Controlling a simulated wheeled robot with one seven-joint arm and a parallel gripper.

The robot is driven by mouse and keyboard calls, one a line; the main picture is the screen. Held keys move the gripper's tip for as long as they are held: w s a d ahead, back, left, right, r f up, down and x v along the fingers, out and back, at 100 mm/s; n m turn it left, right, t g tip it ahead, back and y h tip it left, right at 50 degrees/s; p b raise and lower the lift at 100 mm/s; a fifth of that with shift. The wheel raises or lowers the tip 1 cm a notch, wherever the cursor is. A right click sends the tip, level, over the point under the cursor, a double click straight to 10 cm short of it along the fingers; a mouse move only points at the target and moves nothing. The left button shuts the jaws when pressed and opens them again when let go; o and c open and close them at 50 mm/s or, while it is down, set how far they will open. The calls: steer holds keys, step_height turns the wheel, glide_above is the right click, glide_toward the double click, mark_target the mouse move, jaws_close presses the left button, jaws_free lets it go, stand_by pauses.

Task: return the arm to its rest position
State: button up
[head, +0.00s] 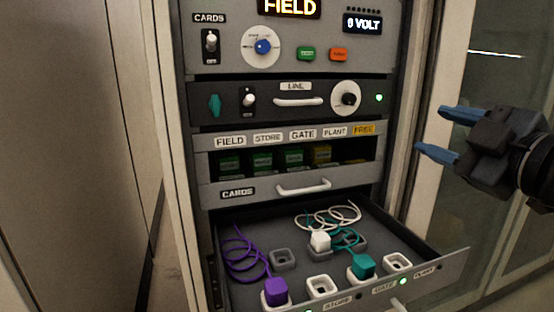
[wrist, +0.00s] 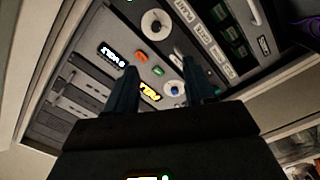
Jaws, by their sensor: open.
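My gripper (head: 432,132) is at the right of the head view, its two blue fingers apart and pointing left toward the rack. Nothing shows between the fingers. In the wrist view my gripper (wrist: 160,88) also shows open and empty, with the rack's panels beyond the fingertips. It does not appear to touch the rack in either view.
The rack has a top panel (head: 345,57), a line panel (head: 215,88) and a cards drawer (head: 260,187). Below, an open drawer (head: 455,266) juts out with purple, white and teal plugs on cords. A glass-fronted cabinet (head: 470,190) stands right, behind my gripper.

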steer(key=s+a+f+m+h+p, duration=0.1)
steer(key=s+f+m+h+p, duration=0.15)
steer(key=s+f+m, duration=0.65)
steer(key=s+a+f+m+h+p, duration=0.25)
steer(key=s+f, duration=0.45)
steer(key=f, duration=0.6)
steer(key=s+d+m+g+p, duration=0.1)
steer(key=s+m+g+p, duration=0.1)
steer(key=s, duration=2.4)
steer(key=shift+s+f+m, duration=0.15)
steer(key=shift+m, duration=0.5)
